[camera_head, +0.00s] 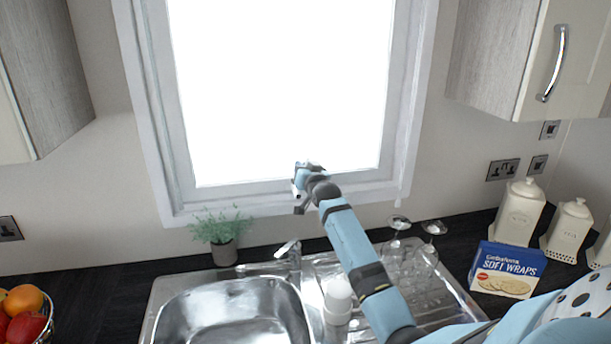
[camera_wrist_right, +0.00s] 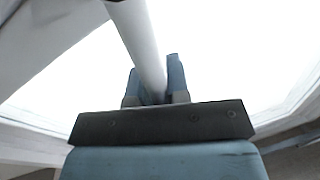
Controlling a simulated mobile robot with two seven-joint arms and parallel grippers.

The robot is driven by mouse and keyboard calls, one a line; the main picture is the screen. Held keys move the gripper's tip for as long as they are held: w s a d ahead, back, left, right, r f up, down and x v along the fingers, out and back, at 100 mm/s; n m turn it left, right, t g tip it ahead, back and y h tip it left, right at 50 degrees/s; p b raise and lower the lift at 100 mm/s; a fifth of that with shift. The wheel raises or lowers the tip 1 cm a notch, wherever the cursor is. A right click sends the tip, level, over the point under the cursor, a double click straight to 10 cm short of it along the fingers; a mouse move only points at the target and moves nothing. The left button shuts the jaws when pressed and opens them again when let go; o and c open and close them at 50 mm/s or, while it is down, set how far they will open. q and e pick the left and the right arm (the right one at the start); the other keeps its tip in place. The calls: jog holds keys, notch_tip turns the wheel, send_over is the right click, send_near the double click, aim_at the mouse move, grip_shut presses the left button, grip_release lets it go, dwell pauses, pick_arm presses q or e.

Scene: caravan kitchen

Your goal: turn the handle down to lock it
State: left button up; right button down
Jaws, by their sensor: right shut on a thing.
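The window handle (camera_wrist_right: 138,38) is a smooth pale bar. In the right wrist view it runs from the top edge down between the two blue fingers of my right gripper (camera_wrist_right: 155,86). The fingers are closed on it, one on each side. In the head view my right gripper (camera_head: 299,188) is at the bottom of the window frame (camera_head: 260,197), and my gripper and arm largely hide the handle there. My left gripper is in neither view.
Below the window are a sink (camera_head: 240,305) with a tap (camera_head: 290,250), a potted plant (camera_head: 223,250) and upturned glasses (camera_head: 405,265) on the drainer. A Soft Wraps box (camera_head: 507,270) and white canisters (camera_head: 520,212) stand right. A fruit bowl (camera_head: 45,330) is left.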

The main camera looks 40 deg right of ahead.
pick_arm(q)
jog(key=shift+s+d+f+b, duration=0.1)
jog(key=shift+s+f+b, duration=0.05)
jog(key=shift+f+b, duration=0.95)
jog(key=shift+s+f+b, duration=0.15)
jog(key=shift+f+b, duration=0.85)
jog(key=shift+b, duration=0.1)
pick_arm(e)
jog(key=s+d+f+m+h, duration=0.1)
jog(key=f+m, duration=0.3)
jog(key=m, duration=0.4)
jog(key=s+d+f+m+h, duration=0.2)
jog(key=d+f+m, duration=0.1)
jog(key=m, duration=0.6)
jog(key=shift+d+f+h, duration=0.3)
jog(key=shift+d+f, duration=0.1)
jog(key=shift+d, duration=0.35)
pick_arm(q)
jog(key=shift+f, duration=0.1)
pick_arm(e)
jog(key=shift+f, duration=0.1)
jog(key=c, duration=1.1)
grip_release()
jog(key=shift+s, duration=0.1)
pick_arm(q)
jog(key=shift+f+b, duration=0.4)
pick_arm(e)
jog(key=v, duration=1.3)
jog(key=shift+s+a, duration=0.3)
